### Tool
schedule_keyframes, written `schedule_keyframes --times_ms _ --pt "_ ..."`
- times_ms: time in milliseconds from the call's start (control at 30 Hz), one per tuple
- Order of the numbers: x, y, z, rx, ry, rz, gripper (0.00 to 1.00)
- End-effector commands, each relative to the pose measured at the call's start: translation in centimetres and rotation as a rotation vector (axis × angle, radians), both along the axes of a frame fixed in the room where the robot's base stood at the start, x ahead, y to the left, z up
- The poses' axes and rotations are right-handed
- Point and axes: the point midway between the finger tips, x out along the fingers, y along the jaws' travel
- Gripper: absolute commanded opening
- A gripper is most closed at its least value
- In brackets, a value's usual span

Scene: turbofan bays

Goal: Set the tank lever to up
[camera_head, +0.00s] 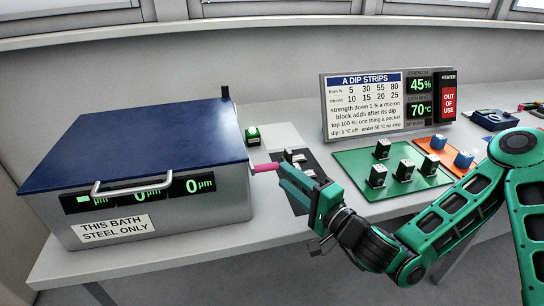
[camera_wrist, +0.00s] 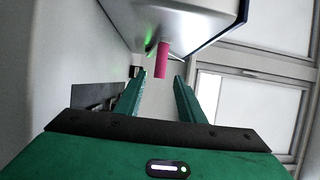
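The tank (camera_head: 150,215) is a grey metal box with a dark blue lid, at the left in the head view. A short pink lever (camera_head: 264,167) sticks out from its right side. In the wrist view the pink lever (camera_wrist: 161,60) hangs from the tank's pale body (camera_wrist: 185,22), in line with the gap between my fingertips. My gripper (camera_head: 284,172) is beside the tank, with its tips close to the lever. In the wrist view my gripper (camera_wrist: 159,78) is open, one finger to each side of the lever's end. Whether either finger touches it, I cannot tell.
A green block (camera_head: 252,136) sits behind the lever. A dark panel (camera_head: 300,162) lies beside my gripper. A green tray (camera_head: 400,178) with several dark blocks and an orange tray (camera_head: 446,152) with blue blocks stand to the right, before a sign panel (camera_head: 365,105).

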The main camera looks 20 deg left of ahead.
Motion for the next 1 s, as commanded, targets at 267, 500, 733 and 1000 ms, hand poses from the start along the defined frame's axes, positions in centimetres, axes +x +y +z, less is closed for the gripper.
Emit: schedule_keyframes --times_ms 267,500,733,1000 --pt "0.8 0.0 -0.6 -0.013 0.003 -0.01 0.36" --pt "1.5 0.6 -0.5 -0.012 0.002 -0.014 0.36" --pt "2.2 1.2 0.1 -0.004 -0.006 -0.018 0.36" --pt "2.7 2.4 -0.5 -0.011 0.0 -0.015 0.36"
